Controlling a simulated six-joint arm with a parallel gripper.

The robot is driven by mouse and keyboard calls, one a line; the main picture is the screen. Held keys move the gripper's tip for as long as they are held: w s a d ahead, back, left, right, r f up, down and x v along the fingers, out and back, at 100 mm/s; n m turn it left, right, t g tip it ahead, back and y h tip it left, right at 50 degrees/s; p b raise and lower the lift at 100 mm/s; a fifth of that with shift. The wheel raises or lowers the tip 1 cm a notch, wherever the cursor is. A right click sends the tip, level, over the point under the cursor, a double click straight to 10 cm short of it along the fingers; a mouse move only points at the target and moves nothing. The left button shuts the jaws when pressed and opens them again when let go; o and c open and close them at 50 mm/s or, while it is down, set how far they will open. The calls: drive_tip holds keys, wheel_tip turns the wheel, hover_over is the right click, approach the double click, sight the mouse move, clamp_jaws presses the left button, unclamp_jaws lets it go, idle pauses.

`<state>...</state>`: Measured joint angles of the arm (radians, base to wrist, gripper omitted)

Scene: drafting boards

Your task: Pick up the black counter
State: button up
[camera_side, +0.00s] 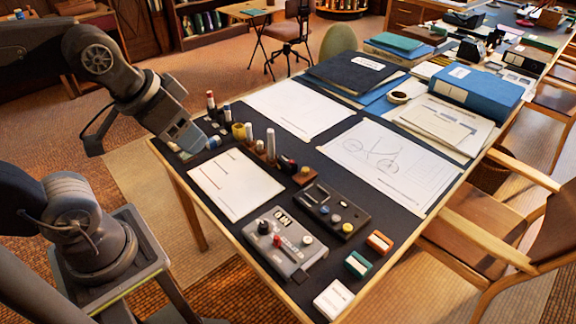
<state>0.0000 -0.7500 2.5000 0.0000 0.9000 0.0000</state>
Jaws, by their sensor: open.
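I cannot surely pick out the black counter. A small dark rounded piece (287,163) with some red beside it sits on the dark board, right of the white sheet's far corner. It is too small to name surely. My gripper (192,145) is open at the table's left edge, low over the far-left corner, pointing down and right. It is left of that dark piece and well apart from it. Close to the fingertips is a small blue-and-white piece (213,142); I cannot tell whether they touch. The fingers partly hide the board's corner.
Upright pieces and a yellow roll (238,131) stand right of my gripper. A white sheet (235,183) lies nearer. A grey box with knobs (285,245) and a dark panel with round coloured pieces (333,210) lie at the front. Drawings and a blue box (476,92) lie farther right.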

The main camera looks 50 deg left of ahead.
drive_tip(key=m+g+y, duration=0.4)
drive_tip(key=m+g, duration=0.2)
drive_tip(key=m, duration=1.2)
hover_over(289, 162)
drive_tip(key=d, duration=0.4)
wheel_tip(289, 162, down, 23)
drive_tip(key=shift+y, duration=0.3)
drive_tip(key=x, duration=0.7)
drive_tip(key=shift+w+f, duration=0.25)
drive_tip(key=shift+w, duration=0.1)
drive_tip(key=shift+w+x, duration=0.2)
drive_tip(key=shift+x, duration=2.7)
drive_tip(key=shift+a, duration=0.15)
